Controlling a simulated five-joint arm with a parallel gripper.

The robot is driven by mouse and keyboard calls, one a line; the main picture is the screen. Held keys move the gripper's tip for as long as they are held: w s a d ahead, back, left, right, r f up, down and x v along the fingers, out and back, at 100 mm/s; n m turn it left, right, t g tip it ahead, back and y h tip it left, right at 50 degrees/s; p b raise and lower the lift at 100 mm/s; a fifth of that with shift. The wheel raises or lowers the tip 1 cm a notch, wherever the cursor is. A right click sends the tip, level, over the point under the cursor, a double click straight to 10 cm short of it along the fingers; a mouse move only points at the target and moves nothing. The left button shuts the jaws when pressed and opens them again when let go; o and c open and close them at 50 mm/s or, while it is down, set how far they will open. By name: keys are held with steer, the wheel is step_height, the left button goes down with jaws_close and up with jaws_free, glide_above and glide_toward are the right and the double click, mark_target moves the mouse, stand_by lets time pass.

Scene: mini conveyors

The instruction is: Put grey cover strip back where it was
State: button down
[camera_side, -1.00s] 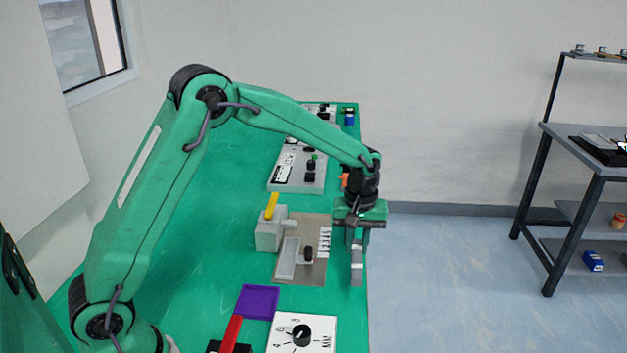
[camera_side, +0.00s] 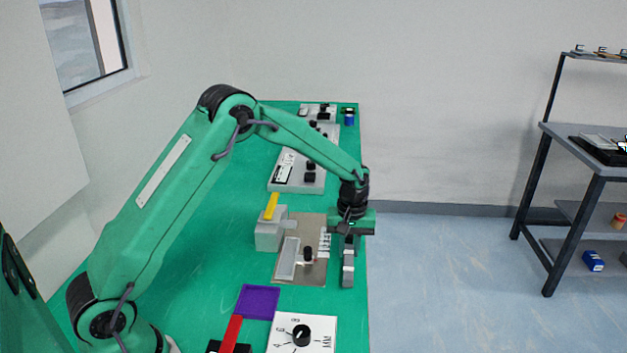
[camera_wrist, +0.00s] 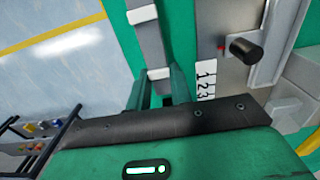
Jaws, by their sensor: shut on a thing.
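My gripper (camera_side: 350,248) is shut on the grey cover strip (camera_side: 348,271), which points down the picture near the right edge of the green table. In the wrist view the strip (camera_wrist: 150,45) is grey with white bands and runs away from my gripper's fingers (camera_wrist: 160,88). A metal plate (camera_side: 313,272) with a black knob (camera_side: 307,254), a light grey raised piece (camera_side: 287,258) and a row of white number labels (camera_side: 324,245) lies just left of my gripper. The knob (camera_wrist: 245,50) also shows in the wrist view. I cannot tell whether the strip touches the table.
A grey block (camera_side: 270,236) with a yellow bar (camera_side: 271,206) stands left of the plate. A purple tray (camera_side: 257,302), a red bar (camera_side: 231,334) and a white dial panel (camera_side: 303,338) are nearer. A grey control panel (camera_side: 300,181) lies behind. The table's left part is clear.

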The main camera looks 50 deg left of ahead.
mark_target(349, 251)
steer(key=shift+f, duration=0.55)
steer(key=shift+f, duration=0.1)
steer(key=c, duration=1.3)
jaws_free()
steer(key=shift+o, duration=0.2)
step_height(349, 251, up, 12)
